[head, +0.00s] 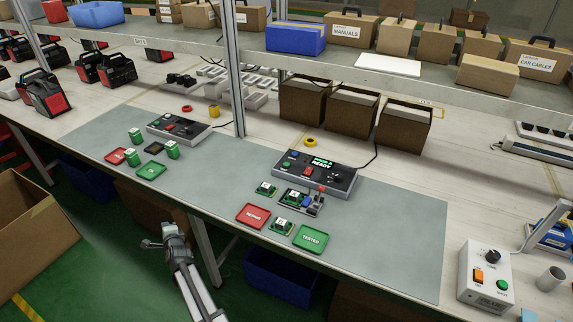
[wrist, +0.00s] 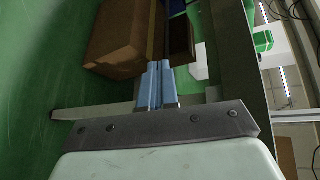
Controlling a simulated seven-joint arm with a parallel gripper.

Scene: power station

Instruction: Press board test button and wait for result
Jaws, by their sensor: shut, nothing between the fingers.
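The test console (head: 345,185) stands on the grey mat with a lit green display (head: 322,161) that appears to read "READY". Its face carries a green button (head: 286,165), a red button (head: 308,171) and a dark knob (head: 336,178); I cannot read which is the test button. In front of it is a fixture (head: 313,209) with a red-tipped lever (head: 321,188), holding a green board (head: 295,198). My gripper (head: 172,230) is shut and empty, off the table's front edge, left of and well apart from the console. Its blue fingertips (wrist: 157,70) touch in the wrist view.
Loose boards (head: 265,188) (head: 282,226) lie by a red REPAIR tray (head: 253,216) and a green TESTED tray (head: 310,238). A second console (head: 180,128) sits left. A metal post (head: 236,80) rises behind the mat. The mat's middle (head: 215,175) is clear.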

